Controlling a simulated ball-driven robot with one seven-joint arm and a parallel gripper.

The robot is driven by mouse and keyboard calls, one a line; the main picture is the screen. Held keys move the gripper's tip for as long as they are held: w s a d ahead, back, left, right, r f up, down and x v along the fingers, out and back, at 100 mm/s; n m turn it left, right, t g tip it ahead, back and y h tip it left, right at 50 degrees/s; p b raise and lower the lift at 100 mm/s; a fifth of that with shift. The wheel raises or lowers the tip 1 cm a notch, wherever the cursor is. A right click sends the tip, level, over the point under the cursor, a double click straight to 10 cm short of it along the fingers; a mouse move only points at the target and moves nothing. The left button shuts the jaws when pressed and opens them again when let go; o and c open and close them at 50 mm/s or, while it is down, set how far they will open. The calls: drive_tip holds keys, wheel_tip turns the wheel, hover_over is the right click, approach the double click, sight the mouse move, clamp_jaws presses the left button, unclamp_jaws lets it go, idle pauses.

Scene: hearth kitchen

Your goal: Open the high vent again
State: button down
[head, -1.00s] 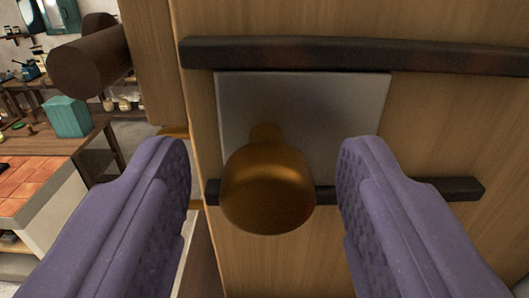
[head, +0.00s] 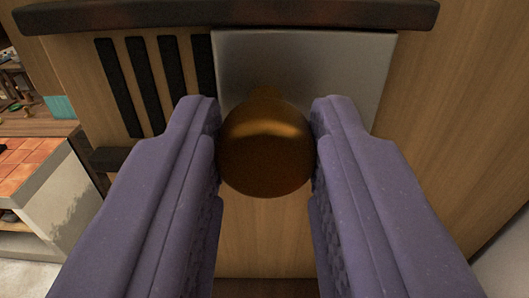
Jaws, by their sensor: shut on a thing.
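The high vent is a grey metal slide plate (head: 345,75) on a wooden panel, with a round brass knob (head: 265,150) standing out from it. Several dark vertical slots (head: 145,85) show uncovered to the left of the plate. The plate runs under a dark upper rail (head: 230,15). My gripper (head: 265,145), with two purple padded fingers, is shut on the knob, one finger on each side. The plate's right part shows behind the knob; its lower part is hidden by the knob and fingers.
A dark lower rail (head: 115,159) shows its left end beside my left finger. At the left are a tiled counter (head: 30,165) with a pale side and a teal box (head: 60,107). Bare wood panel lies right of the plate.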

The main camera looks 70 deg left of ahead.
drive_tip(key=shift+r, duration=0.2)
drive_tip(key=c, duration=1.1)
unclamp_jaws()
drive_tip(key=shift+o, duration=1.3)
drive_tip(key=shift+w+d+f, duration=0.15)
drive_tip(key=shift+w, duration=0.1)
drive_tip(key=shift+s+d, duration=0.2)
drive_tip(key=b+v, duration=0.2)
drive_tip(key=v, duration=0.5)
drive_tip(key=shift+d, duration=0.15)
